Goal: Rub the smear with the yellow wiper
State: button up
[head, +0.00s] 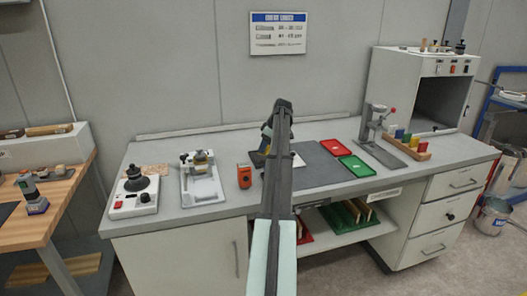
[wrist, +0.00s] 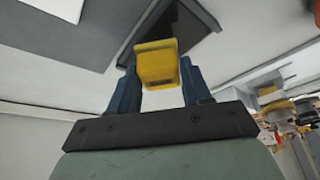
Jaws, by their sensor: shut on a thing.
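In the wrist view the yellow wiper (wrist: 156,64) sits between the blue fingers of my gripper (wrist: 158,74), which is shut on it. A pale flat piece (head: 298,160) shows beside the arm. I cannot make out the smear in either view.
On the grey bench (head: 225,207) stand a black-knobbed device (head: 135,204), a roller coater (head: 204,188) and an orange device (head: 244,177) on the left. A dark mat (head: 322,168), red tray (head: 318,153), green tray (head: 357,166), press (head: 375,125) and wooden rack (head: 410,150) are on the right.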

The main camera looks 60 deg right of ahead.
jog(key=shift+r, duration=2.75)
jog(key=shift+w, duration=0.15)
